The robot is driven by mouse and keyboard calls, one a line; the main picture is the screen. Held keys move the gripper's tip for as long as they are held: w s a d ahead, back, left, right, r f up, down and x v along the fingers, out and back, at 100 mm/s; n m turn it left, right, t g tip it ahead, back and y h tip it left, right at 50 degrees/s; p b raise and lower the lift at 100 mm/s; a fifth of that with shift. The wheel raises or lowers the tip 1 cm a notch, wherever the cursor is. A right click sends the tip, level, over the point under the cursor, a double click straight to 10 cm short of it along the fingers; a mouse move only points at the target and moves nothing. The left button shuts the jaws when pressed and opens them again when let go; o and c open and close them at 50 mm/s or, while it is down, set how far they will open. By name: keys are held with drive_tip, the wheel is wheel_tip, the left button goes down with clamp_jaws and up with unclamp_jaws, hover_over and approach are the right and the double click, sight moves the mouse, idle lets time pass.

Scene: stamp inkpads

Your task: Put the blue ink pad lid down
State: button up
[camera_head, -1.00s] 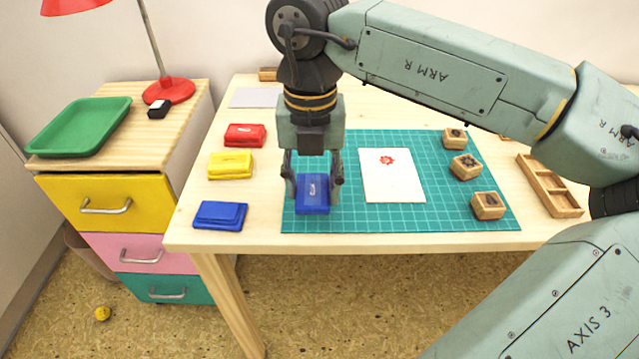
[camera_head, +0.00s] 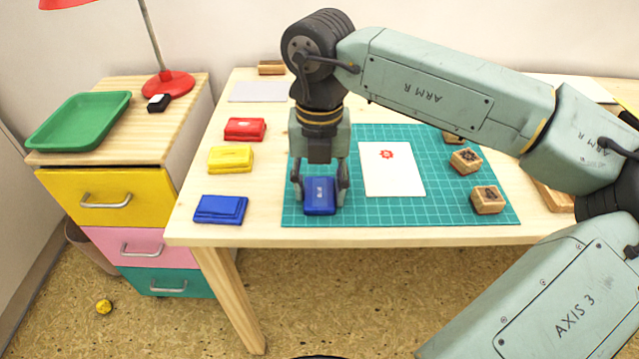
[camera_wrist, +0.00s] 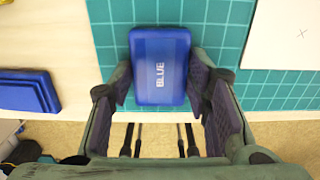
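The blue ink pad lid (camera_head: 320,198) is a flat blue box with white lettering, over the front left of the green cutting mat. In the wrist view the lid (camera_wrist: 160,88) reads "BLUE" and lies between my two fingers. My gripper (camera_head: 320,192) points down, with a finger against each side of the lid, shut on it. The lid is at or just above the mat; I cannot tell if it touches. The blue ink pad (camera_head: 221,210) sits on the bare table to the left, and its edge shows in the wrist view (camera_wrist: 27,92).
Yellow (camera_head: 231,159) and red (camera_head: 245,129) ink pads lie behind the blue pad. White paper (camera_head: 391,170) with a red print lies right of the lid. Wooden stamps (camera_head: 487,200) stand on the mat's right side.

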sight(319, 192)
drive_tip(key=o, duration=0.4)
drive_tip(key=shift+r, duration=0.15)
drive_tip(key=shift+r+p, duration=0.3)
drive_tip(key=shift+p, duration=0.15)
wheel_tip(319, 192, up, 12)
drive_tip(key=shift+f+b, duration=0.2)
drive_tip(key=shift+b, duration=0.1)
